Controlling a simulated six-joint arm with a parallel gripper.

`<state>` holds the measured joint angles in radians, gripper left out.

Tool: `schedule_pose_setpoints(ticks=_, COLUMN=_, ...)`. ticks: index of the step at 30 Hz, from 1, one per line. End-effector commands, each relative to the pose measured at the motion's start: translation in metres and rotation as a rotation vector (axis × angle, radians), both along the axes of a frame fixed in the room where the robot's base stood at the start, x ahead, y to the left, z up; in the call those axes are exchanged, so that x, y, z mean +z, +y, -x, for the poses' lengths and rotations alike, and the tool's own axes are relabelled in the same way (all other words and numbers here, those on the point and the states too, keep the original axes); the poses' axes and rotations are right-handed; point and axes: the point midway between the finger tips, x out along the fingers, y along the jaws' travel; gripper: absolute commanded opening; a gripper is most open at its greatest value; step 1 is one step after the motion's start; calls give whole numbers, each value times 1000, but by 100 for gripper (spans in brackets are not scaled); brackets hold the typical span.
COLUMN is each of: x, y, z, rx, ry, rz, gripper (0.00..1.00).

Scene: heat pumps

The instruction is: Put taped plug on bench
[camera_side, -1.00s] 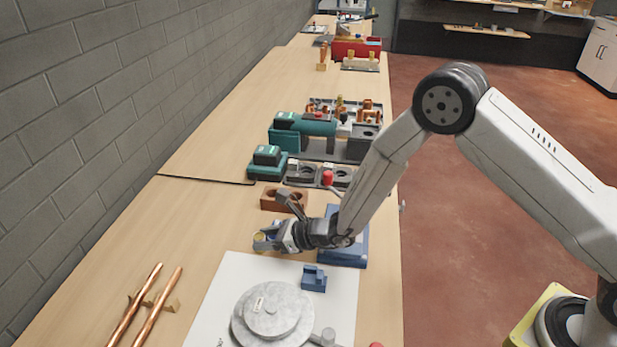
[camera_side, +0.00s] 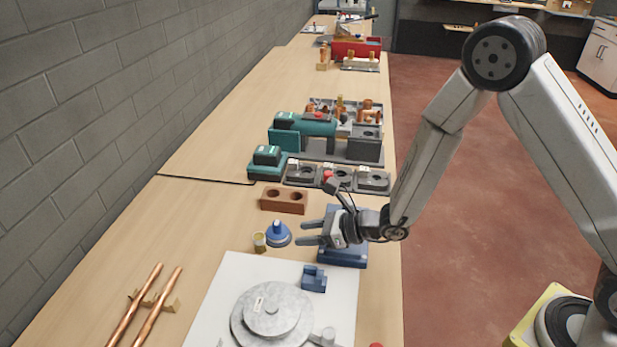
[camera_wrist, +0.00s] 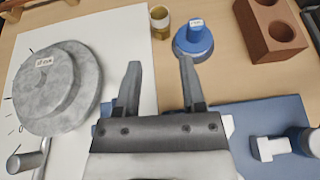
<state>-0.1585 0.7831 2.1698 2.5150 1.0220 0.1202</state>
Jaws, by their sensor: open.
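A small yellowish cylinder with a pale band, which looks like the taped plug (camera_side: 259,242), stands upright on the wooden bench (camera_side: 215,225). It also shows near the top of the wrist view (camera_wrist: 160,22). A round blue base with a blue upright block and a label (camera_side: 278,236) stands right beside it; in the wrist view (camera_wrist: 193,42) it is just to the plug's right. My gripper (camera_side: 308,232) is open, with nothing between its fingers. It is to the right of the plug and the blue base, clear of the plug, with fingers pointing toward them.
A brown two-hole block (camera_side: 284,201) stands behind. A white sheet with a grey stepped disc (camera_side: 270,312) and a small blue block (camera_side: 313,278) lie in front. A blue plate (camera_side: 345,252) is under my wrist. Copper tubes (camera_side: 140,305) lie at the left.

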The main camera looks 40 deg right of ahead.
Motion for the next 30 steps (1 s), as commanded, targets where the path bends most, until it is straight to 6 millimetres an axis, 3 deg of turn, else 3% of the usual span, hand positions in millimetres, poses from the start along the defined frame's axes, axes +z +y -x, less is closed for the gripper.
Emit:
schedule_pose_setpoints(ticks=9, x=6, y=-10, z=12, rx=0, ry=1, rz=-1, gripper=51)
schedule_pose_setpoints(ticks=30, x=9, y=-8, z=15, rx=33, ry=-2, rz=14, gripper=51)
